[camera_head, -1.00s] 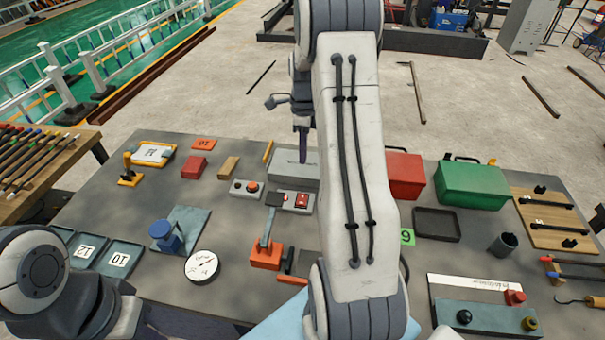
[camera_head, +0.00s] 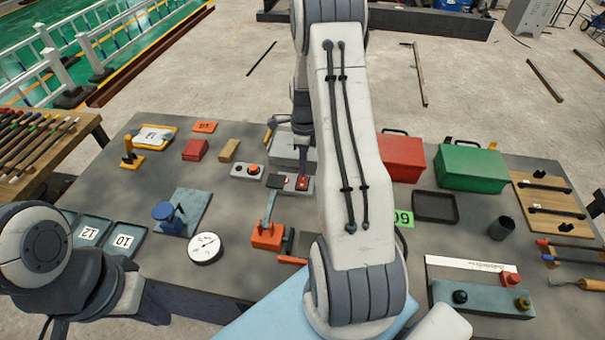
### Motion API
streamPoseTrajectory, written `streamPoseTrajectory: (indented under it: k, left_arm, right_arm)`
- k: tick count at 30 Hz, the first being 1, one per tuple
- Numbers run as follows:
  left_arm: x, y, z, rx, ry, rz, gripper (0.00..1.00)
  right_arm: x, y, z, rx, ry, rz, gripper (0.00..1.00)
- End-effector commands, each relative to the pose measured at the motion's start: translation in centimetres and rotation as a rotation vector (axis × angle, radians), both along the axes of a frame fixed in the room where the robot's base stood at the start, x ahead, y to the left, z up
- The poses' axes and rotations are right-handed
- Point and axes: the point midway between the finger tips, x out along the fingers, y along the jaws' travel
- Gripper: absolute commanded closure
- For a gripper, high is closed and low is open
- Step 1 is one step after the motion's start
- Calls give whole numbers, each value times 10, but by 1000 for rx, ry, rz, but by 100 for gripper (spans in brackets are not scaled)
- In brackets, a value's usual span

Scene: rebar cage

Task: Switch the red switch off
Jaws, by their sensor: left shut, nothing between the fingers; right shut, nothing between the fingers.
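The red switch (camera_head: 302,183) is a red rocker on a small grey box near the middle of the table. My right gripper (camera_head: 304,169) points down from behind my raised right arm, shut and empty. Its tip appears just above or at the far side of the red switch; I cannot tell whether they touch. The rocker's exact tilt is too small to read. My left arm is folded at the lower left, and its fingers do not show.
A grey box with an orange button (camera_head: 253,170) stands left of the switch box. An orange-based lever (camera_head: 267,236) stands in front. A red case (camera_head: 402,160) and a green case (camera_head: 472,168) stand to the right. My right arm hides part of the table.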

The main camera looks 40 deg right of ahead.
Motion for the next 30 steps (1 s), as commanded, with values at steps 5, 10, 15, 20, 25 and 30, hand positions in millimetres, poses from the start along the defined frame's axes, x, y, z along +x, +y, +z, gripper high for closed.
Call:
streamPoseTrajectory:
  k: [5,10,15,20,25,30]
  left_arm:
    - [0,0,13,0,0,1,100]
    - [0,0,16,0,0,1,100]
    - [0,0,16,0,0,1,100]
    - [0,0,16,0,0,1,100]
    - [0,0,12,0,0,1,100]
    - [0,0,13,0,0,1,100]
  right_arm:
    - [-3,3,-27,2,3,0,100]
    - [-3,4,-41,0,0,-1,100]
    - [-3,4,-44,0,-1,0,100]
    - [-3,4,-44,0,-1,0,100]
    - [-5,6,-50,1,-1,0,100]
    - [-5,6,-49,1,1,0,100]
